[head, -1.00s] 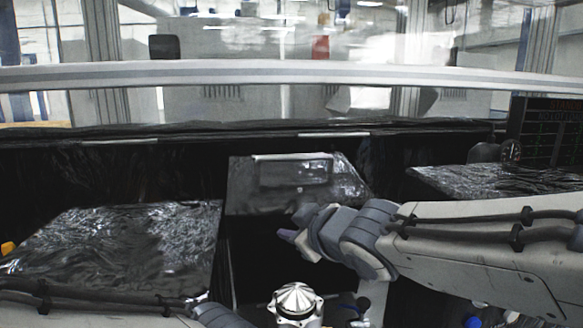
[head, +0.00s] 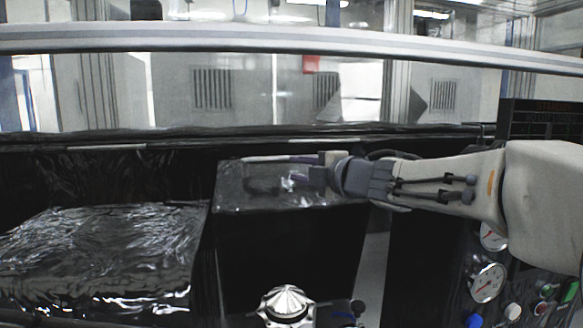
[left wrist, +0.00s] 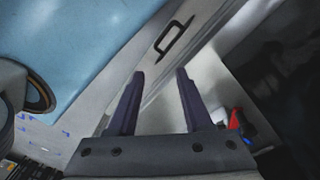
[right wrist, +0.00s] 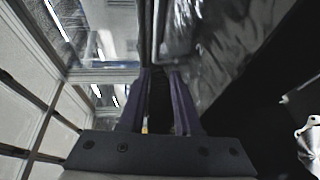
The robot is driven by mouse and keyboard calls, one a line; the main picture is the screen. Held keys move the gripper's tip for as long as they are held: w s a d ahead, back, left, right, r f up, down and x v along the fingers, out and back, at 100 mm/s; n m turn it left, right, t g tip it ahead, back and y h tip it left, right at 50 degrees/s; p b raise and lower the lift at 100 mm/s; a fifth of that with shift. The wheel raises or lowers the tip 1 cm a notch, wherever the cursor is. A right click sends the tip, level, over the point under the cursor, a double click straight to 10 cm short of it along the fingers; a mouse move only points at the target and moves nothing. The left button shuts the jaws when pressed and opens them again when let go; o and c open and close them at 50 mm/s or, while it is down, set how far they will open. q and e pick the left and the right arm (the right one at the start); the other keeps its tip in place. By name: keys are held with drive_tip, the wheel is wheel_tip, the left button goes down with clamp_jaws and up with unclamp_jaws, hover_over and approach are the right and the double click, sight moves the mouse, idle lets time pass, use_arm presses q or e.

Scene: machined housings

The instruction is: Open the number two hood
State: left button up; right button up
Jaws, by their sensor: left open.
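The middle black, glossy hood (head: 240,200) stands at the centre of the head view. A pale bar (head: 265,159) runs along its upper edge. My right gripper (head: 303,170) is at the right part of this upper edge, its fingers pointing left. In the right wrist view the fingers (right wrist: 160,74) are apart, close to a grey framed edge on the glossy black surface (right wrist: 225,45); contact cannot be told. My left gripper (left wrist: 160,74) is open and empty. Ahead of it is a dark handle (left wrist: 174,38) on a pale panel. No hood number is readable.
Another glossy black hood (head: 100,250) is at left. A silver finned part (head: 286,302) stands in front of the middle hood. Gauges (head: 487,283) and coloured buttons are at lower right. A long pale rail (head: 250,42) crosses above.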

drive_tip(key=shift+x, duration=1.85)
clamp_jaws()
unclamp_jaws()
